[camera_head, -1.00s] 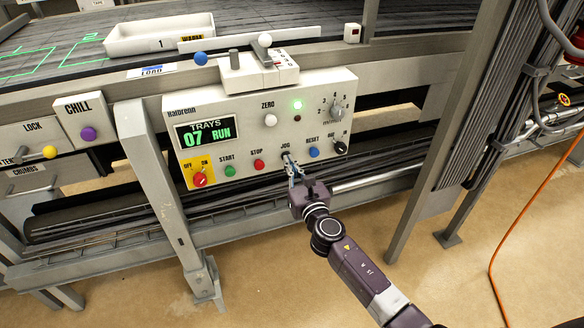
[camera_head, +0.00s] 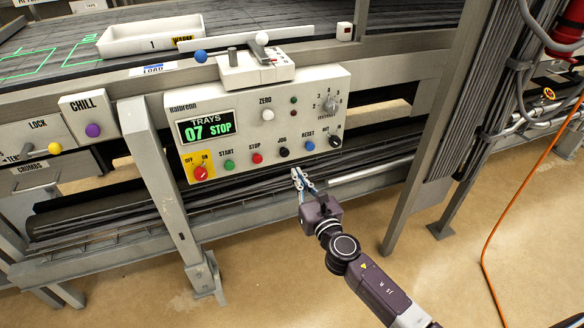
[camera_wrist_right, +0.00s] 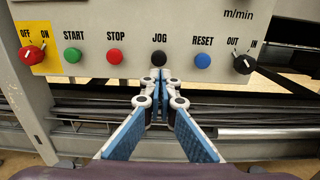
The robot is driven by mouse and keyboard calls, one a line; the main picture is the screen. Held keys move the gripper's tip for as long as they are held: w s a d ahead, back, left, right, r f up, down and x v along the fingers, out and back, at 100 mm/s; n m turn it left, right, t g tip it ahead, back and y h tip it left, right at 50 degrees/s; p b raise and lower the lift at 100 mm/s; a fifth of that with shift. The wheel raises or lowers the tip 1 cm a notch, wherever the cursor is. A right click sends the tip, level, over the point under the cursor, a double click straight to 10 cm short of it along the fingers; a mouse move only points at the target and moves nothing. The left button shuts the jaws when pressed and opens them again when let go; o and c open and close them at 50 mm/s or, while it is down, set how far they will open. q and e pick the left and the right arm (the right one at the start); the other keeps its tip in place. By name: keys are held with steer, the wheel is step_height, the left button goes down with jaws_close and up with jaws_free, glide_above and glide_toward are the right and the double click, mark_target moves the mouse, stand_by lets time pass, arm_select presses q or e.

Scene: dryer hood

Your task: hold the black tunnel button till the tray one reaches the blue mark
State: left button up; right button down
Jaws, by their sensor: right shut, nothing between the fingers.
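The black JOG button (camera_head: 283,152) is on the front of the control panel (camera_head: 215,104); it also shows in the right wrist view (camera_wrist_right: 159,59). My right gripper (camera_head: 296,176) is shut and empty, just below and in front of the button, apart from it. In the right wrist view its fingertips (camera_wrist_right: 160,84) point up at JOG. The white tray marked 1 (camera_head: 150,41) sits on the belt behind the panel. A white LOAD label with blue (camera_head: 153,70) is on the rail in front of the tray. The display (camera_head: 206,127) reads TRAYS 07 STOP. My left gripper is out of view.
Red STOP (camera_head: 257,158) and blue RESET (camera_head: 309,146) buttons flank JOG. A black IN/OUT knob (camera_head: 335,141) is farther right. A grey frame leg (camera_head: 165,180) stands left of my arm. An orange hose (camera_head: 497,220) lies on the floor at right.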

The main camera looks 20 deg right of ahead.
steer(key=s, duration=0.5)
steer(key=shift+s+r, duration=0.2)
stand_by(0.6)
